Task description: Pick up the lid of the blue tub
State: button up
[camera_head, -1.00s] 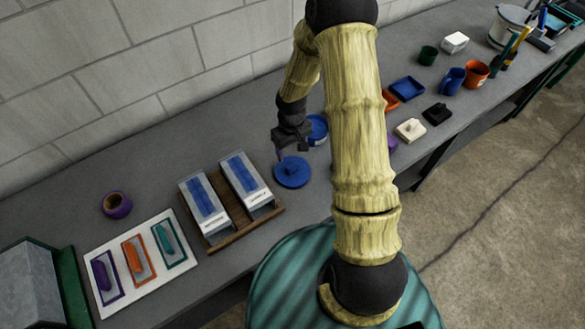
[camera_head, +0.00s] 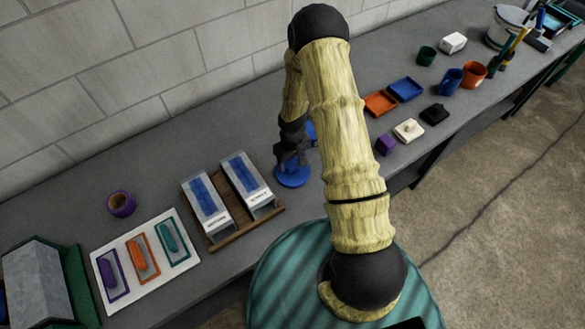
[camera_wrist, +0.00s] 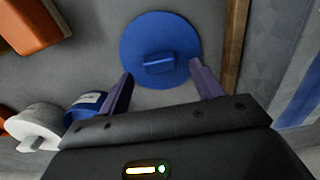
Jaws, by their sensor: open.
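The blue lid (camera_head: 292,176) is a round disc lying flat on the grey bench, just right of the wooden rack. In the wrist view the lid (camera_wrist: 160,48) shows a raised bar handle at its middle. My gripper (camera_head: 290,160) is above the lid and partly covers it in the head view. In the wrist view my gripper (camera_wrist: 162,80) is open, its two purple fingers on either side of the handle in the picture, with nothing between them held. A blue tub (camera_wrist: 86,104) with a pale label shows beside the left finger. In the head view it is mostly hidden behind my arm.
The wooden rack (camera_head: 238,232) with two clear-fronted boxes stands close left of the lid. A white board (camera_head: 126,272) with three coloured handled pieces and a purple pot (camera_head: 121,204) lie farther left. Trays (camera_head: 405,89), small boxes and cups stand along the bench to the right.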

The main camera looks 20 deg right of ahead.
aim_at(292, 166)
jog(key=shift+f+p, duration=0.6)
jog(key=shift+f, duration=1)
jog(key=shift+c, duration=0.4)
jog(key=c, duration=1)
